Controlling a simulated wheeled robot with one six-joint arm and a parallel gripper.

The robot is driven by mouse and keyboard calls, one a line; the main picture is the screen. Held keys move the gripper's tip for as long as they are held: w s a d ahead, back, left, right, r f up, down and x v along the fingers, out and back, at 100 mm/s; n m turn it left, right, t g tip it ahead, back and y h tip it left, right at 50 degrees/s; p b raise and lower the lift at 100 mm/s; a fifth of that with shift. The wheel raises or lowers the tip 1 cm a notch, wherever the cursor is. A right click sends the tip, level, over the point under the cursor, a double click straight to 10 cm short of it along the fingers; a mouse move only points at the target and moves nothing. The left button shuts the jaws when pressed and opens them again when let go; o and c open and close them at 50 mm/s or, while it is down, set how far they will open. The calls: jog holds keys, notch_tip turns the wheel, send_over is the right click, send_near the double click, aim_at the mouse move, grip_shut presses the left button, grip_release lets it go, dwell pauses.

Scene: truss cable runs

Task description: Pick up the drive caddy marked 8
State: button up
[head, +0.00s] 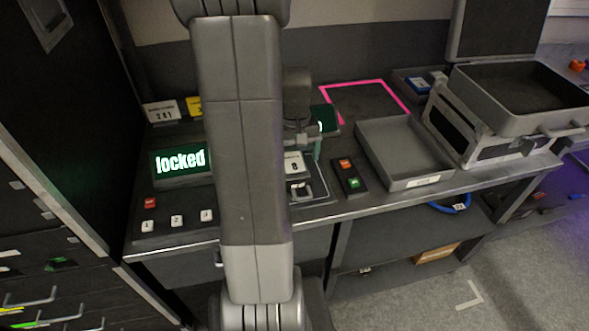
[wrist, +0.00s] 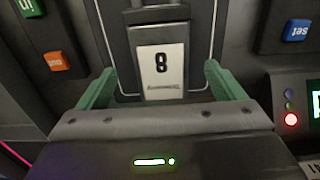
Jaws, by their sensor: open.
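The drive caddy marked 8 (wrist: 160,70) has a dark body and a white label. In the wrist view it lies between the green fingers of my gripper (wrist: 160,82), with a gap on each side. In the head view the caddy's white label (head: 294,163) shows just right of my arm link, with a handle-like part below it. One green finger of my gripper (head: 317,148) shows above and right of the label. The gripper is open and holds nothing. My arm link hides the left part of this area in the head view.
A control box with orange and green buttons (head: 349,175) stands close to the right of the caddy. Beyond it are an empty grey tray (head: 390,177) and an open case (head: 525,105). A panel reading "locked" (head: 180,162) and numbered buttons are at left. A pink outline (head: 365,84) marks bare bench.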

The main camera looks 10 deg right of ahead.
aim_at(295, 166)
jog(key=shift+f, duration=1.9)
jog(key=c, duration=1.4)
jog(key=shift+r, duration=0.15)
